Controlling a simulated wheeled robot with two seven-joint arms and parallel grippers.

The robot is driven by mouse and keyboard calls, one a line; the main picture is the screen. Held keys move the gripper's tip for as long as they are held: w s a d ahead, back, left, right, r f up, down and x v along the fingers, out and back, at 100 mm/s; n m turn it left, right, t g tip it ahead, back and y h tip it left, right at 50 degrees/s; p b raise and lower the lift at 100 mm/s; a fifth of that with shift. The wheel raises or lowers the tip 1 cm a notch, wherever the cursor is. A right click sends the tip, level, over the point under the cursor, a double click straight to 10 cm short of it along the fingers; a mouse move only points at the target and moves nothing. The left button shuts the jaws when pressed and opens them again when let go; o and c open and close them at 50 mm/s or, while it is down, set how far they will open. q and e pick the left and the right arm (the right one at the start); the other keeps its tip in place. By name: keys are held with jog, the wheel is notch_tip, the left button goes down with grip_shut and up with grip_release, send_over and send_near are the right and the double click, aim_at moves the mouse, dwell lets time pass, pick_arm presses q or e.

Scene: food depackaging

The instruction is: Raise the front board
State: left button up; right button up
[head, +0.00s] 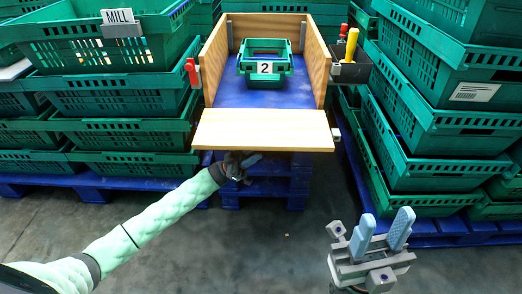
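The front board (263,130) is a light wooden panel at the front of a wooden-sided work station with a blue floor (225,96). It is folded down, lying roughly flat and sticking out toward me. My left gripper (247,162) is just under the board's front edge, left of its middle. A blue fingertip shows, but its opening and any contact with the board cannot be made out. My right gripper (383,232) is low at the right, away from the board, with its two blue fingers apart and nothing between them.
A green crate (265,56) labelled 2 stands inside the station. A red clip (191,72) is on the left side, and a holder (350,70) with yellow and red handles is on the right. Stacked green crates (425,125) flank the station. The grey floor in front is clear.

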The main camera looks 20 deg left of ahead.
aim_at(268, 133)
pick_arm(q)
jog(key=shift+x, duration=1.45)
grip_shut()
